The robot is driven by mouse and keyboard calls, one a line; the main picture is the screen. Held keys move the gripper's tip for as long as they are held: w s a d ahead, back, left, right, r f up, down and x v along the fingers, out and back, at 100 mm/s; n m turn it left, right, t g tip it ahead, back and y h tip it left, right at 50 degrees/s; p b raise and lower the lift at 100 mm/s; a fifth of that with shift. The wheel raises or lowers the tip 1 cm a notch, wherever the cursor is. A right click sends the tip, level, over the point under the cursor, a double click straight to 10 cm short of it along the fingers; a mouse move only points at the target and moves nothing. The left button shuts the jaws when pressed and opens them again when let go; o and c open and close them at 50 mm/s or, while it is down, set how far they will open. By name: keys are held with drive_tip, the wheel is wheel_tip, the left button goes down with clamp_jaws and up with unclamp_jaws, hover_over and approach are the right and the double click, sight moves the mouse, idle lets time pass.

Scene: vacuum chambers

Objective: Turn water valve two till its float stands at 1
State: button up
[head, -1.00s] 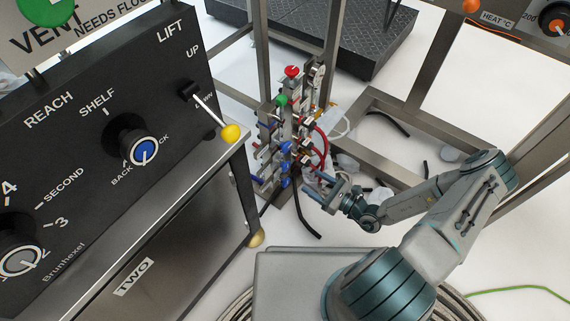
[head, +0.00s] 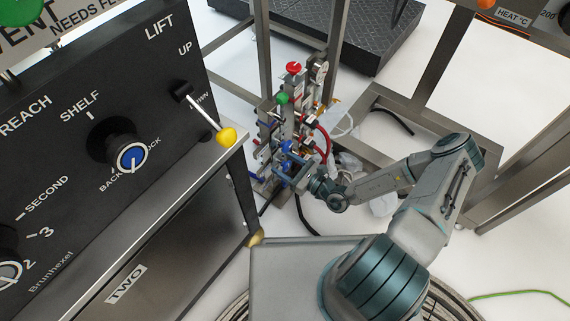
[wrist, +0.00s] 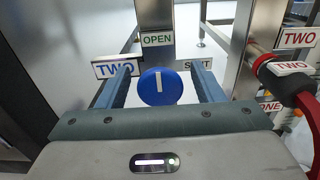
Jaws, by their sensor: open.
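In the wrist view a round blue valve knob (wrist: 160,88) with a white line stands between the two fingers of my gripper (wrist: 161,70). The white line points up toward the OPEN label (wrist: 157,39); a partly covered SHUT label (wrist: 199,64) is to the right. A blue TWO label (wrist: 116,67) is left of the knob, partly behind the left finger. My gripper is open, with a gap on each side of the knob. In the head view my gripper (head: 301,171) is at the valve stand (head: 286,130), by its blue knobs. I cannot make out the float or its scale.
In the wrist view a red hose (wrist: 296,88) with red TWO labels is close on the right. In the head view a black control panel (head: 95,120) stands left, and metal frame posts (head: 335,50) surround the stand. Dark hose pieces lie on the floor.

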drive_tip(key=c, duration=1)
drive_tip(key=shift+r+m+p, duration=0.1)
drive_tip(key=shift+m+p, duration=0.2)
drive_tip(key=shift+p, duration=0.1)
drive_tip(key=m+p, duration=0.2)
drive_tip(key=shift+m, duration=0.3)
drive_tip(key=m+p, duration=0.2)
drive_tip(key=m, duration=0.2)
drive_tip(key=shift+m, duration=0.3)
drive_tip(key=m, duration=0.2)
drive_tip(key=m+p, duration=0.1)
drive_tip(key=m, duration=0.2)
drive_tip(key=shift+w+d+f, duration=0.1)
drive_tip(key=shift+f, duration=0.1)
drive_tip(key=m, duration=0.4)
drive_tip(key=shift+m, duration=0.3)
